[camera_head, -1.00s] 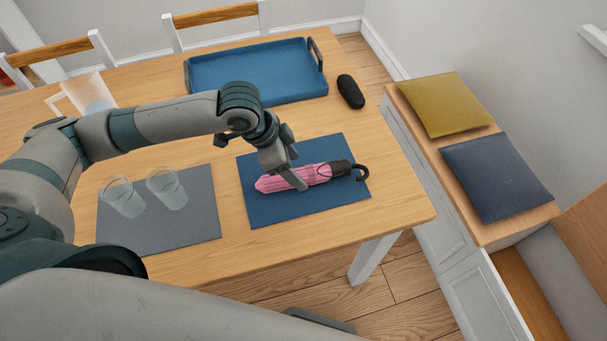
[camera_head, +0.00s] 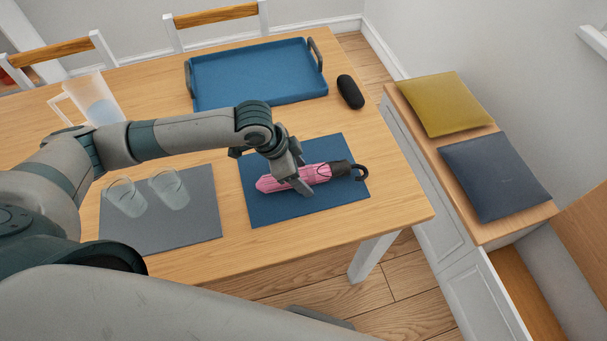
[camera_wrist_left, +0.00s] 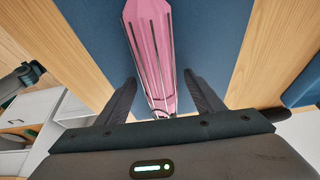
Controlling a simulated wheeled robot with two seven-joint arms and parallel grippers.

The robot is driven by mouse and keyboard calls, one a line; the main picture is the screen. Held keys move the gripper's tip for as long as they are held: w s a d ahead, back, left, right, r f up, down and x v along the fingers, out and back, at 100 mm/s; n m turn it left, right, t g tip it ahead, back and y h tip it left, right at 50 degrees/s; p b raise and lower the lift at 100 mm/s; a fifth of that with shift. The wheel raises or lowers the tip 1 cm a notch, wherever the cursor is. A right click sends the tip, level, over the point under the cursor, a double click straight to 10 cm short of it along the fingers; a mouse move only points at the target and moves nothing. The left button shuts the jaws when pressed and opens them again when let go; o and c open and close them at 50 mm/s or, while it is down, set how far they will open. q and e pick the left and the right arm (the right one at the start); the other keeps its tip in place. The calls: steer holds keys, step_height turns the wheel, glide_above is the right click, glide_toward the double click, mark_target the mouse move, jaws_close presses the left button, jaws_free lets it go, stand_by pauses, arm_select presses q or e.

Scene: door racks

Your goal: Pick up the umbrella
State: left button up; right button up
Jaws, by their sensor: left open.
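The pink folded umbrella (camera_head: 283,179) lies on the dark blue placemat (camera_head: 263,211), with its black hooked handle (camera_head: 359,171) to the right. My left gripper (camera_head: 302,184) is low over the middle of the umbrella and is open. In the left wrist view the umbrella (camera_wrist_left: 151,45) runs up between the two spread fingers (camera_wrist_left: 162,95), with a gap on each side. The lower end of the umbrella there is hidden behind the gripper body. My right gripper is not in view.
A blue tray (camera_head: 193,76) stands at the back of the table, with a black case (camera_head: 350,91) to its right. The table's right front is clear.

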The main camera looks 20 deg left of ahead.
mark_target(309, 170)
arm_select(q)
steer(key=shift+c, duration=0.5)
steer(key=c, duration=1.3)
steer(key=shift+o, duration=0.2)
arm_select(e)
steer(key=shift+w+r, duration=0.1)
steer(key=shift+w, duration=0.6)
arm_select(q)
steer(key=shift+r, duration=0.1)
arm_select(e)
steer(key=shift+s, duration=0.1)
arm_select(q)
steer(key=shift+r, duration=0.45)
steer(key=r, duration=0.2)
steer(key=r+b, duration=0.1)
steer(key=shift+w+d+r, duration=0.1)
steer(key=shift+d+r, duration=0.1)
steer(key=shift+d, duration=0.05)
steer(key=w+d+r+b, duration=0.1)
steer(key=w+d+r, duration=0.1)
steer(key=d+r, duration=0.4)
steer(key=d, duration=0.5)
steer(key=shift+r+b, duration=0.3)
steer(key=shift+b, duration=0.05)
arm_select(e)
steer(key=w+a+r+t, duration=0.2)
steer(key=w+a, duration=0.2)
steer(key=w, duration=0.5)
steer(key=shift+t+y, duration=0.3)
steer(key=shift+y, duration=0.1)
